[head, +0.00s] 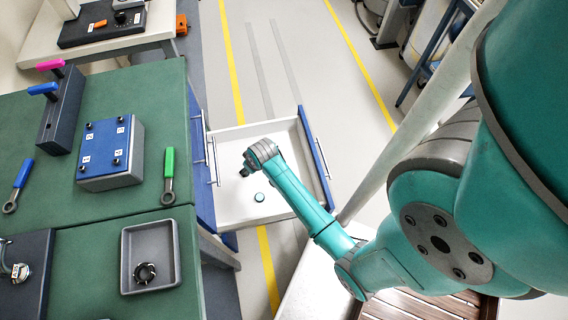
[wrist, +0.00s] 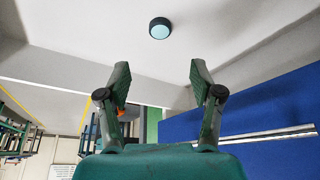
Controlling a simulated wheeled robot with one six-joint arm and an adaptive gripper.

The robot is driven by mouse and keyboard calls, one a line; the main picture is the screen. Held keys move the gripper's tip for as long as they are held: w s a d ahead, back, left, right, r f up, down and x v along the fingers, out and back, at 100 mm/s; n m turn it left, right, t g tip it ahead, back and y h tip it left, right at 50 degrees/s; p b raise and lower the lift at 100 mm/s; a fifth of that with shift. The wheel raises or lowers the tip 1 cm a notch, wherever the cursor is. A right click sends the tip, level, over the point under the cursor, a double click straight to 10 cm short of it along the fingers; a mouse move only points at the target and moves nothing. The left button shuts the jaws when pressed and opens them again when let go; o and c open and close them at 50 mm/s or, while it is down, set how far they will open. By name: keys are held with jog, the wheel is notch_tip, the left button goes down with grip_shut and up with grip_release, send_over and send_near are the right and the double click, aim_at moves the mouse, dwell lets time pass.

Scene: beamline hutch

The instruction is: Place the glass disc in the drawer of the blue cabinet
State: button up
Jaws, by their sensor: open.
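The glass disc (head: 259,197), small with a dark rim and a pale blue face, lies on the white floor of the open drawer (head: 232,211). The disc also shows in the wrist view (wrist: 159,28), beyond the fingertips and apart from them. The drawer has a blue front with a bar handle and is pulled out from the blue cabinet (head: 201,165). My gripper (head: 246,169) is over the drawer, near the disc. In the wrist view my gripper (wrist: 158,70) has its two fingers spread wide with nothing between them.
A green-topped bench (head: 85,205) stands at the left, with a blue box (head: 108,150), a green-handled tool (head: 168,170) and a grey tray (head: 132,245) holding a dark ring. A slatted wooden surface (head: 420,305) is at the bottom. Floor beyond the drawer is clear.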

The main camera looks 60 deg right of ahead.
jog(key=s+a+r+n+t, duration=0.1)
jog(key=s+a+r+t, duration=0.15)
jog(key=s+a, duration=0.5)
jog(key=s+a+r+n+t, duration=0.1)
jog(key=s+a+r+t, duration=0.1)
jog(key=s+a+r, duration=0.35)
jog(key=s+a+r+t, duration=0.3)
jog(key=s+r, duration=0.4)
jog(key=r, duration=0.4)
jog(key=s+a+r+n+t+y, duration=0.1)
jog(key=s+a+r+t, duration=0.2)
jog(key=s+r, duration=0.5)
notch_tip(320, 180, up, 3)
jog(key=shift+a+n, duration=0.3)
